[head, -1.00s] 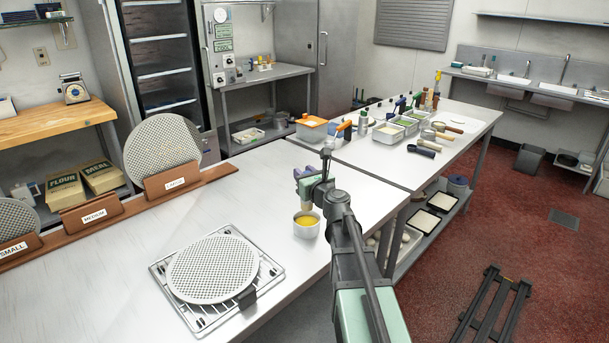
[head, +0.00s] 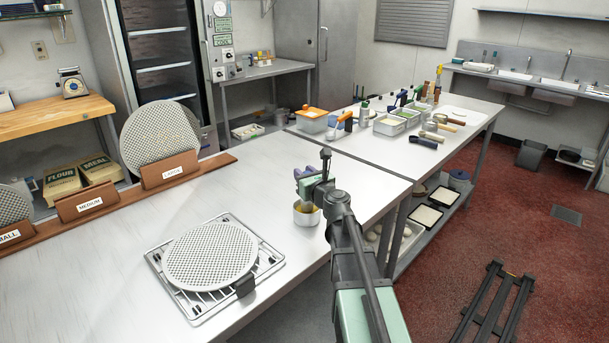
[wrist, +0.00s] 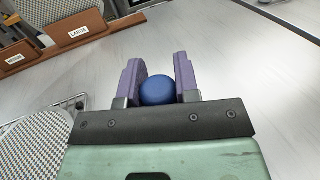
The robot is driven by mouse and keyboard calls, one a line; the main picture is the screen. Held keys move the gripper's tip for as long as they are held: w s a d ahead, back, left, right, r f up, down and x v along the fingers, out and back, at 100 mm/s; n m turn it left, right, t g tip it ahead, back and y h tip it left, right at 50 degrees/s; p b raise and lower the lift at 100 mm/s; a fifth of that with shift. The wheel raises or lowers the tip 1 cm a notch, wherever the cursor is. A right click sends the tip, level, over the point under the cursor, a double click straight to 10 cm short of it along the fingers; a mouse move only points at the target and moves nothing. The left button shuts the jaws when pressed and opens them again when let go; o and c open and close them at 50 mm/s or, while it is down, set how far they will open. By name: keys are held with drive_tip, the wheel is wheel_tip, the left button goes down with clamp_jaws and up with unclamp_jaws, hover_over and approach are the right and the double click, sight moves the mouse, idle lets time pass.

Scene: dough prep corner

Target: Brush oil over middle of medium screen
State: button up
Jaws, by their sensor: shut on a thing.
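The round mesh screen (head: 211,256) lies on a wire rack (head: 188,306) at the counter's front; the slot labelled MEDIUM is empty. A small metal cup of yellow oil (head: 300,216) stands right of the rack. My gripper (head: 308,187) is directly above the cup, pointing down. In the wrist view its purple fingers (wrist: 158,88) are shut on a round blue handle end (wrist: 157,90), seen end-on, apparently the brush. The brush's lower part reaches down to the cup opening in the head view; its bristles are too small or hidden to make out.
A wooden holder (head: 120,205) with a large screen (head: 160,140) and a small screen (head: 12,206) runs along the back left. Tubs and tools crowd the far counter (head: 365,150). The counter between holder and rack is clear.

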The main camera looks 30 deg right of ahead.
drive_tip(key=shift+f+b, duration=0.55)
drive_tip(key=shift+b, duration=0.05)
idle(1.2)
wheel_tip(320, 180, up, 7)
drive_tip(key=p, duration=0.7)
idle(0.5)
